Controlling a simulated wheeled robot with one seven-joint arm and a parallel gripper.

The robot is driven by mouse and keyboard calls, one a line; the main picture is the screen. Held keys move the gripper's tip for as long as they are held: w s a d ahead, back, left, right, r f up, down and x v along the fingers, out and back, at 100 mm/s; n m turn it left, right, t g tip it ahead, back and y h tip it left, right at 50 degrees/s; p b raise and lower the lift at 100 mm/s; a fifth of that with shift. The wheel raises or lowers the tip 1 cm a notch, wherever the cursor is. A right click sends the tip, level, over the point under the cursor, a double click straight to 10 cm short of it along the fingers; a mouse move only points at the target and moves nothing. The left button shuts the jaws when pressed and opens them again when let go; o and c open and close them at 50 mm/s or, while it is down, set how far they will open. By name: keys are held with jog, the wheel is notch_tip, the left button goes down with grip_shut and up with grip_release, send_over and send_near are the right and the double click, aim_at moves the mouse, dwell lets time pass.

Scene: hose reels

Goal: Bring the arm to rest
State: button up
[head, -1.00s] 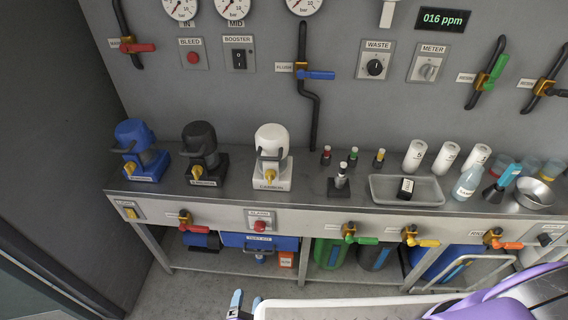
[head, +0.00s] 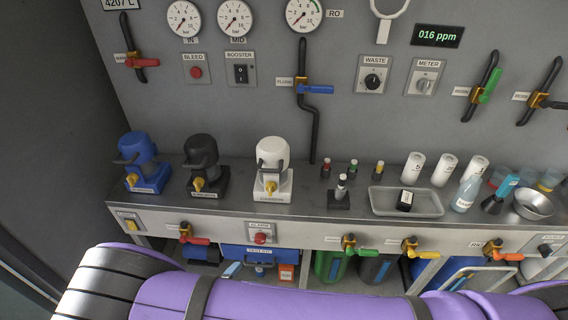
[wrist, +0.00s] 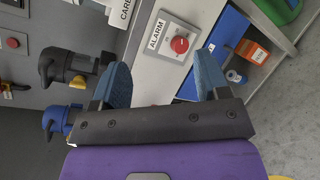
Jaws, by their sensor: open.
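My gripper (wrist: 163,85) shows in the wrist view with its two blue fingertips spread apart and nothing between them. It is in front of the bench's front panel, where a red ALARM button (wrist: 179,45) shows past the fingertips. My purple arm lies across the bottom of the head view. The fingertips are hidden in the head view, apart from perhaps a small blue patch near the arm.
The steel bench (head: 330,225) carries blue, black and white (head: 271,168) housings, a grey tray (head: 378,205) and several bottles. Coloured valve handles, such as a red one (head: 196,240), stick out along its front. Blue and green containers stand below.

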jog(key=w+d+r+m+g+h, duration=0.1)
jog(key=w+d+r+m+g, duration=0.15)
jog(key=r, duration=0.45)
jog(key=w+d+r+m+g+h, duration=0.1)
jog(key=w+d+r+m+g, duration=0.1)
jog(key=w+r+g, duration=0.3)
jog(key=w+d+r+m+h, duration=0.1)
jog(key=w+d+r+m, duration=0.15)
jog(key=r, duration=0.55)
jog(key=w+d+r+m+g+y, duration=0.25)
jog(key=d+r+m+g, duration=0.3)
jog(key=d+r, duration=0.9)
jog(key=s+d+r+m+y, duration=0.4)
jog(key=s+d+r+y, duration=0.15)
jog(key=d+r, duration=0.75)
jog(key=s+d+r+m+t+y, duration=0.1)
jog(key=s+d+r+m+t, duration=0.1)
jog(key=s, duration=0.5)
jog(key=s+d+r+m+t+y, duration=0.1)
jog(key=s+d+r+m, duration=0.1)
jog(key=s+d+r, duration=0.3)
jog(key=shift+s+d+r+t+y, duration=0.15)
jog(key=shift+s+r+t+y, duration=0.25)
jog(key=shift+s, duration=0.85)
